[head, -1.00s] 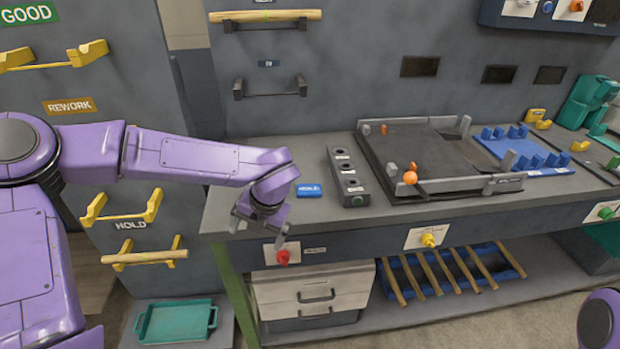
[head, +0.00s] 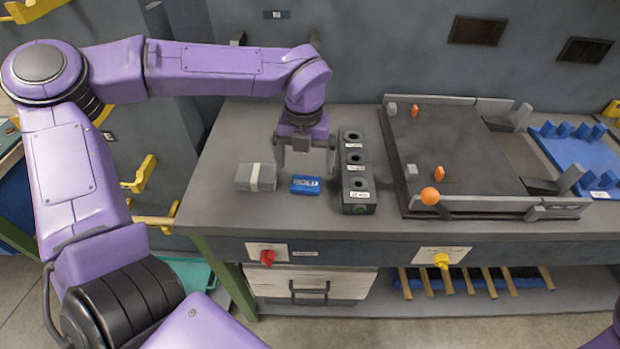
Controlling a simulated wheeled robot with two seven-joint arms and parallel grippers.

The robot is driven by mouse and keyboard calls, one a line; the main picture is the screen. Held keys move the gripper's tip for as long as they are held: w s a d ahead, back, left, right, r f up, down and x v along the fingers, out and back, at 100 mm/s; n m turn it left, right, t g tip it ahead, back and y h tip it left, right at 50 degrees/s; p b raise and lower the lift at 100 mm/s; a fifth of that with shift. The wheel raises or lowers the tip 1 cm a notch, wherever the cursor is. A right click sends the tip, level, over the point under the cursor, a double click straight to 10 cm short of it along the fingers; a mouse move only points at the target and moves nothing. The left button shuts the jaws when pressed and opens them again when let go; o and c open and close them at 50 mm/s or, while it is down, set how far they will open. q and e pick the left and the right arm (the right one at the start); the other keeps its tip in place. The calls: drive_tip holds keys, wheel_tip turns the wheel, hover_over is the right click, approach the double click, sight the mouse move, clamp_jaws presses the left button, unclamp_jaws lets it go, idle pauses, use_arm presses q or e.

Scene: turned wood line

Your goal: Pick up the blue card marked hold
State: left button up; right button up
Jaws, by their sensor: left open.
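The blue card (head: 306,185) marked HOLD lies flat on the grey bench top (head: 240,215), its lettering facing up. My left gripper (head: 305,162) points down above and just behind the card, its two fingers spread apart with nothing between them. The fingers appear apart from the card. My right gripper is not in the head view.
A grey banded block (head: 256,177) lies just left of the card. A dark block with three round holes (head: 356,180) stands close on its right. Further right is a dark tray fixture (head: 460,150) with an orange ball (head: 430,196).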

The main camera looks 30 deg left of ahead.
sight(305, 186)
use_arm(q)
drive_tip(key=f, duration=0.4)
drive_tip(key=f+p, duration=0.1)
drive_tip(key=f, duration=0.1)
drive_tip(key=shift+s+d+f, duration=0.2)
drive_tip(key=shift+s+f, duration=0.05)
drive_tip(key=shift+s, duration=0.1)
drive_tip(key=c, duration=1)
drive_tip(key=shift+c, duration=0.2)
drive_tip(key=shift+r, duration=0.1)
